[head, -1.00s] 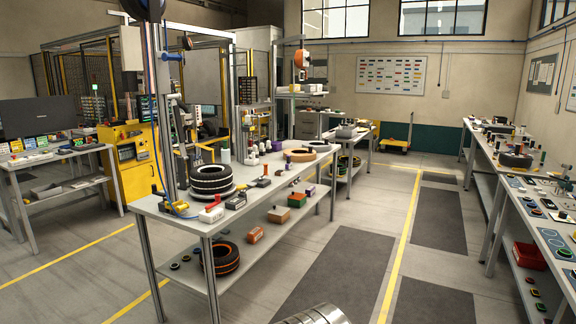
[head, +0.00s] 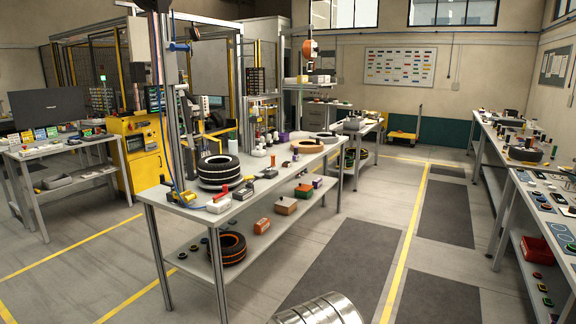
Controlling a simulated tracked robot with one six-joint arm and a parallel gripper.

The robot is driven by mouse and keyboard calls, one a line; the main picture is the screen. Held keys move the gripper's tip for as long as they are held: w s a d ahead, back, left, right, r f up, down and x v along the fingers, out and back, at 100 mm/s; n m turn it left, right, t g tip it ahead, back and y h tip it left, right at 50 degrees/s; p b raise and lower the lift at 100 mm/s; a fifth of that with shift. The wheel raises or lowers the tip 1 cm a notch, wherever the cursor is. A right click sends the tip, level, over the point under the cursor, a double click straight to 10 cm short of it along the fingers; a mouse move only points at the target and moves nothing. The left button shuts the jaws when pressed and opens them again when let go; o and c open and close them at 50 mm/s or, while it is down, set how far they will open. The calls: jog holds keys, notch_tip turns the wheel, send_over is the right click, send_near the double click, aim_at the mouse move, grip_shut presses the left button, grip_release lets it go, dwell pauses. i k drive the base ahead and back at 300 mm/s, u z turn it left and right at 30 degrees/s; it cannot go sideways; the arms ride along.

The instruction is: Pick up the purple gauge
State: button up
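I cannot single out the purple gauge for certain at this size. A small purple upright item (head: 284,137) shows among the small parts at the far end of the workbench (head: 166,194); it may be the gauge. A purple box-like item (head: 318,182) lies on the bench's lower shelf. My gripper is not in view. A ribbed metallic rounded part shows at the bottom edge, probably mine.
Stacked tyres (head: 219,171) stand on the workbench, and an orange-striped tyre (head: 229,247) lies on its lower shelf. A long bench (head: 507,150) with many small parts runs along the right. The floor aisle (head: 433,211) between is clear, with a yellow line.

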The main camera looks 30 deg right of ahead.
aim_at(296, 156)
jog(key=z, duration=0.35)
jog(key=k, duration=0.5)
jog(key=z, duration=1.05)
jog(key=k, duration=0.9)
jog(key=z, duration=0.55)
jog(key=i, duration=2.45)
jog(key=u, duration=0.1)
